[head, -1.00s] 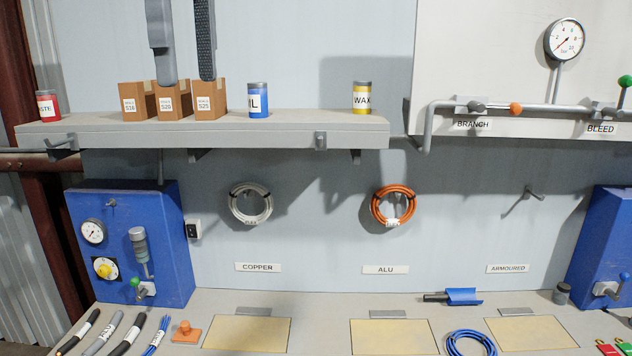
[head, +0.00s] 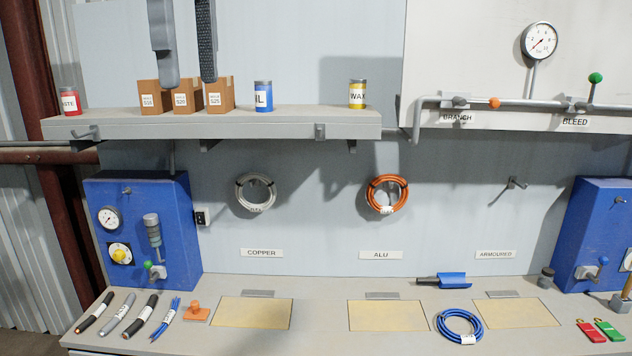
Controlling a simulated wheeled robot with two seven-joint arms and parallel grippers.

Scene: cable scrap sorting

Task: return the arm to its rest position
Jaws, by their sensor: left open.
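My left gripper (head: 188,83) hangs down into the top of the head view, its two grey fingers apart with nothing between them. The fingertips overlap the brown boxes on the shelf in the picture; I cannot tell how far in front of them they are. The rest of the left arm is out of view, and so is my right gripper. A grey-white cable coil (head: 256,194) hangs on a hook above the COPPER label (head: 262,253). An orange coil (head: 387,195) hangs above the ALU label (head: 381,255). The ARMOURED hook (head: 514,184) is empty.
The shelf (head: 255,130) holds brown boxes (head: 219,93), a blue tin (head: 263,97) and a yellow tin (head: 357,95). Cable pieces (head: 139,314) and a blue coil (head: 459,325) lie on the bench (head: 330,340). Blue cabinets (head: 141,222) stand at both ends.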

